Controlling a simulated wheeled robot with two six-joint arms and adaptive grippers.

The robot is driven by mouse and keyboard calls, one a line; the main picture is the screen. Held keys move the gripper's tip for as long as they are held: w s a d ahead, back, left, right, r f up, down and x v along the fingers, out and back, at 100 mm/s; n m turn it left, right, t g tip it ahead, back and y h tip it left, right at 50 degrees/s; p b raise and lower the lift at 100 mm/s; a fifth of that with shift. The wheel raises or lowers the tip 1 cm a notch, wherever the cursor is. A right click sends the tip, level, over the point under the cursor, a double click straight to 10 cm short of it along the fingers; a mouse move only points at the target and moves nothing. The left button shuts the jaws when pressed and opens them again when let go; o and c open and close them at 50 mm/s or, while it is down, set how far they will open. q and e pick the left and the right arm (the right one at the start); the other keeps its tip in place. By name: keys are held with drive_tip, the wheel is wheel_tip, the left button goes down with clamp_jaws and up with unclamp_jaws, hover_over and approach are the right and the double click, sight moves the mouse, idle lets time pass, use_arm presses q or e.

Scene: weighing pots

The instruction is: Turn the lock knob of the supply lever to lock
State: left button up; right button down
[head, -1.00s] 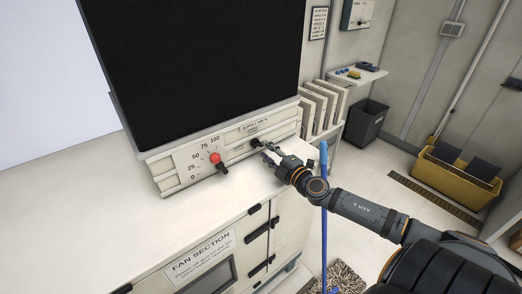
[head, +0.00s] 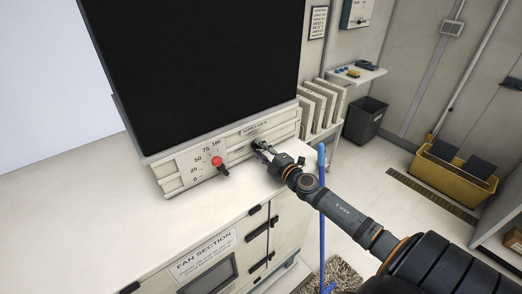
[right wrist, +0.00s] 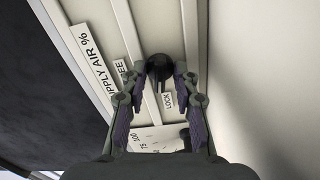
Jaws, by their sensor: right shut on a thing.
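The lock knob (right wrist: 160,68) is a small round black knob on the cream supply-air panel. In the right wrist view it sits between my right gripper's fingertips (right wrist: 160,75), which are shut on it. A LOCK label (right wrist: 168,100) lies just below the knob, and a partly hidden label ending in "EE" (right wrist: 120,68) is to its left. I cannot tell exactly where the knob points. In the head view my right gripper (head: 262,147) covers most of the knob. The supply lever (head: 219,164), with a red hub and black handle, stands left of it on a 0–100 scale.
A large black screen (head: 190,70) rises above the panel. The white cabinet top (head: 90,190) in front is clear. A blue pole (head: 322,220) stands close beside my right arm. A dark bin (head: 364,120) and yellow bucket (head: 455,170) are on the floor behind.

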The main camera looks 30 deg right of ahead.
drive_tip(key=n, duration=0.2)
drive_tip(key=shift+n, duration=0.3)
drive_tip(key=shift+s, duration=0.15)
use_arm(q)
drive_tip(key=shift+s, duration=0.3)
use_arm(e)
drive_tip(key=c, duration=1.4)
unclamp_jaws()
use_arm(q)
drive_tip(key=shift+w+a, duration=0.1)
use_arm(e)
drive_tip(key=shift+s+d+f, duration=0.15)
drive_tip(key=shift+s, duration=0.3)
drive_tip(key=shift+s+d, duration=0.15)
drive_tip(key=shift+s, duration=3)
